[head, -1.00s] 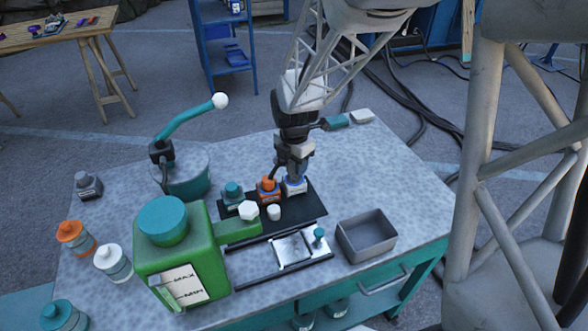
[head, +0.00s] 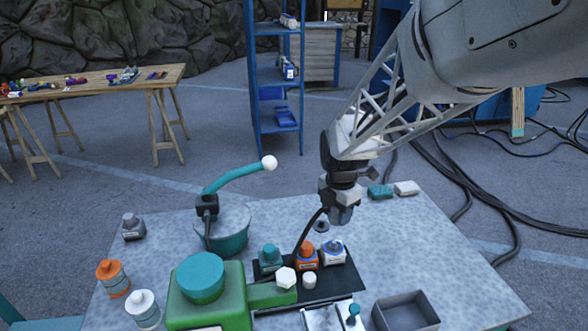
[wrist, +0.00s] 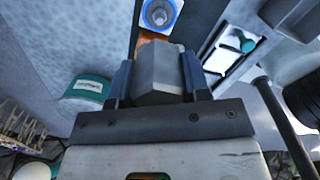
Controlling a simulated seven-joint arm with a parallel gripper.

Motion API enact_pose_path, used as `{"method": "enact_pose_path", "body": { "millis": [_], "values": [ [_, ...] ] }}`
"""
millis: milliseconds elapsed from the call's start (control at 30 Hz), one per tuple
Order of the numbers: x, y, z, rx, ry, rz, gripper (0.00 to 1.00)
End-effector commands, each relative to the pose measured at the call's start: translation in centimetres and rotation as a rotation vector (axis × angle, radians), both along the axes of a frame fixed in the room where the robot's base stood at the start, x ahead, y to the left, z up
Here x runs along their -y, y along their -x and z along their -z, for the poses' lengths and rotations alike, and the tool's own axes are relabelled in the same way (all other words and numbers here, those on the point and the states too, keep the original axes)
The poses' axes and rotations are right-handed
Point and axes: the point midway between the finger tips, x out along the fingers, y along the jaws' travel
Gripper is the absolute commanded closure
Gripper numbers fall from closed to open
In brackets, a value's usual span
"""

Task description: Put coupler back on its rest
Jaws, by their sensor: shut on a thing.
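My gripper (head: 340,205) is shut on a grey, faceted block, likely the coupler, which shows between the fingers in the wrist view (wrist: 158,75). It is held in the air above the table. A thin black cable (head: 309,230) runs from near the gripper down towards the black strip. Below stands a white-and-blue socket block (head: 334,257) with a grey round fitting on top, which also shows in the wrist view (wrist: 160,14). An orange block (head: 306,258) and a teal-topped block (head: 270,262) stand beside it. I cannot tell which thing is the coupler's rest.
A teal drum (head: 232,240) with a white-knobbed crank stands left of the gripper. A green tank (head: 190,310) is in front. A grey tray (head: 405,315) is front right. A grey-topped block (head: 132,228) and several bottles stand left.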

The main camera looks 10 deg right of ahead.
Motion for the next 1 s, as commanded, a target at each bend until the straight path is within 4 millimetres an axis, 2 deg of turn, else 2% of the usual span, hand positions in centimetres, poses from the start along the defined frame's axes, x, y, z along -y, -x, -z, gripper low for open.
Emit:
{"method": "enact_pose_path", "body": {
  "millis": [367, 1000],
  "values": [
    [0.0, 0.0, -0.2, 0.0, 0.0, 0.0, 0.88],
    [0.0, 0.0, -2.9, 0.002, 0.0, 0.0, 0.88]
  ]
}}
